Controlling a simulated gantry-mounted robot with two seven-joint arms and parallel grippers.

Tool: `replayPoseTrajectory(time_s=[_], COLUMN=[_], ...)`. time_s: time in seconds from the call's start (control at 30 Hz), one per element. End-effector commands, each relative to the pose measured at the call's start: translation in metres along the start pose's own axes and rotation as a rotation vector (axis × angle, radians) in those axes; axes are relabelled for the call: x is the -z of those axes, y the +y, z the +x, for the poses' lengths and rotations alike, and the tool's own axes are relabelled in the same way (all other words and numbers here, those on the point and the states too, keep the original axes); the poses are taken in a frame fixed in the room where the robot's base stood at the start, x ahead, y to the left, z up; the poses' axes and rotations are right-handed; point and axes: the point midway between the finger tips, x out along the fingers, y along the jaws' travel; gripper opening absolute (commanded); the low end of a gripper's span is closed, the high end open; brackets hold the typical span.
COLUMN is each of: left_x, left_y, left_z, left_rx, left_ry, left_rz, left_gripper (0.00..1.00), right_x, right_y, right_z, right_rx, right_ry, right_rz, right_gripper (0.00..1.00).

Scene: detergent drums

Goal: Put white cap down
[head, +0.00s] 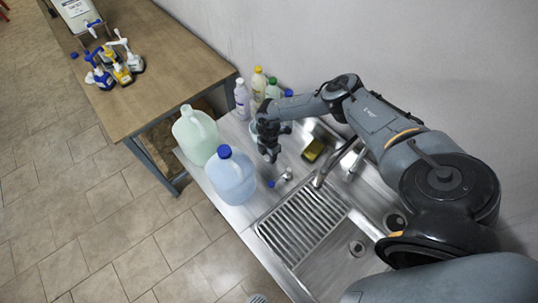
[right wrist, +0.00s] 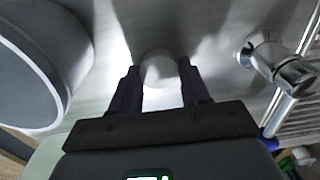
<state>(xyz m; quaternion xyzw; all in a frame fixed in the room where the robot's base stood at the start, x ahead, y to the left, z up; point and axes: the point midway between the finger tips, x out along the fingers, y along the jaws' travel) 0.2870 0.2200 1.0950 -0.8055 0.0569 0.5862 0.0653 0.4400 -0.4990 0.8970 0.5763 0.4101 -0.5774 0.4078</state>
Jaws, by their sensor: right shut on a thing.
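The white cap (right wrist: 160,68) sits between the two dark fingers of my right gripper (right wrist: 158,88) in the right wrist view. My right gripper (head: 270,157) is shut on it, low over the steel counter, right of the drums. I cannot tell whether the cap touches the counter; in the head view the gripper hides it. A pale green drum (head: 195,138) with no coloured cap stands at the counter's left edge. A blue drum (head: 231,178) with a blue cap (head: 224,151) stands in front of it. My left gripper is not in view.
A small metal fitting (head: 287,174) stands just in front of the gripper and shows in the wrist view (right wrist: 278,62). Bottles (head: 242,100) stand behind by the wall. A yellow-black sponge (head: 313,150) and the sink grate (head: 303,222) lie to the right.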

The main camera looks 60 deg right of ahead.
Motion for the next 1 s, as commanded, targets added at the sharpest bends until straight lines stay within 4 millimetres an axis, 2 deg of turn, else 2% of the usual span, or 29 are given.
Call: replayPoseTrajectory(time_s=[0.37,0.4,0.57,0.83,1.0], left_x=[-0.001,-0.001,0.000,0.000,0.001], left_y=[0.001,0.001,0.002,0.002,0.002], left_z=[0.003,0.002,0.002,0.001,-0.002], left_rx=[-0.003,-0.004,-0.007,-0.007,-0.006], left_ry=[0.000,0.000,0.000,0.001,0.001], left_rz=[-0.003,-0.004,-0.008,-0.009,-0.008], left_gripper=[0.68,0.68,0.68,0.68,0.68], right_x=[0.000,0.000,0.000,0.000,0.000], right_y=[0.000,0.000,0.000,0.000,0.001], right_z=[0.004,0.004,0.003,0.002,-0.007], right_rx=[0.001,0.000,0.000,0.000,-0.001], right_ry=[0.000,0.000,0.000,0.000,0.002], right_rz=[0.000,0.000,0.000,0.000,0.001], right_gripper=[0.18,0.49,0.71,0.71,0.71])
